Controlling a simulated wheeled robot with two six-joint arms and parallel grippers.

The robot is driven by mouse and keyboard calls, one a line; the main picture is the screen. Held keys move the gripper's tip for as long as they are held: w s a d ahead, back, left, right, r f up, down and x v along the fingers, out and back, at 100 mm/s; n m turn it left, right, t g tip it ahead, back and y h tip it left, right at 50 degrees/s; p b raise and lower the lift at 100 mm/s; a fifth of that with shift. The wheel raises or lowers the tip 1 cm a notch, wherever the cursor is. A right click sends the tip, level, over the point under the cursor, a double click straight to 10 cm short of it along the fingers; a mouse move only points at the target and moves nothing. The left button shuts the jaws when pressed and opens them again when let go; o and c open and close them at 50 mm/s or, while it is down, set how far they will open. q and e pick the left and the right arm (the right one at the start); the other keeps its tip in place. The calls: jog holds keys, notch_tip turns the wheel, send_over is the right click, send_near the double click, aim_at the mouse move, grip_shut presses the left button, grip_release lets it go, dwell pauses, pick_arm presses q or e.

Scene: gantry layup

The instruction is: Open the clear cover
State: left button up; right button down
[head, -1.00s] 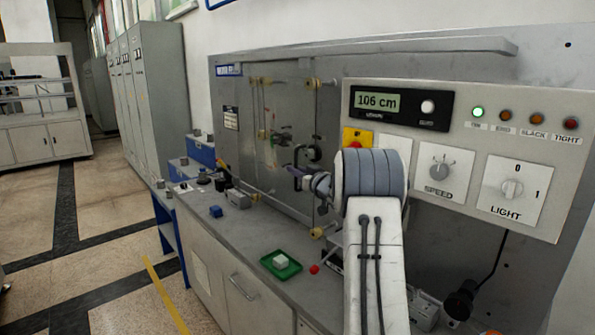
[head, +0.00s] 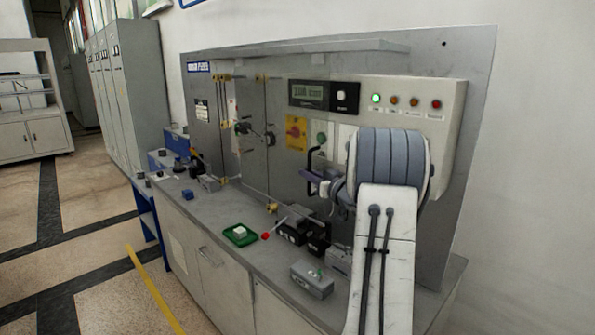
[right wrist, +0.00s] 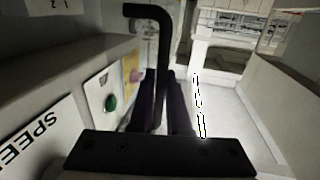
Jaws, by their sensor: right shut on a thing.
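The clear cover (head: 290,205) is see-through and hard to make out; a faint lower edge runs from the lower left roller toward my right gripper, so it appears swung out from the grey panel. Its black bar handle (head: 312,160) stands by my right gripper (head: 318,181). In the right wrist view the bent handle (right wrist: 160,60) rises between the two dark purple fingers of the right gripper (right wrist: 160,105), which are shut on it. My right arm hides part of the control box. My left gripper is not in view.
On the bench are a green tray (head: 240,235), a lever with a red knob (head: 266,236) and a grey box (head: 312,280). Floor at left is clear.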

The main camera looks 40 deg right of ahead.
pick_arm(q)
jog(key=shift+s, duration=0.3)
pick_arm(e)
jog(key=s, duration=0.7)
jog(key=shift+d, duration=0.25)
jog(key=c, duration=0.9)
grip_release()
jog(key=shift+w, duration=0.1)
pick_arm(q)
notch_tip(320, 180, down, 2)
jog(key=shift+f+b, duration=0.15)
jog(key=shift+b, duration=1)
pick_arm(e)
jog(key=s+a, duration=0.1)
jog(key=s, duration=0.9)
jog(key=shift+s, duration=0.2)
jog(key=shift+a, duration=0.1)
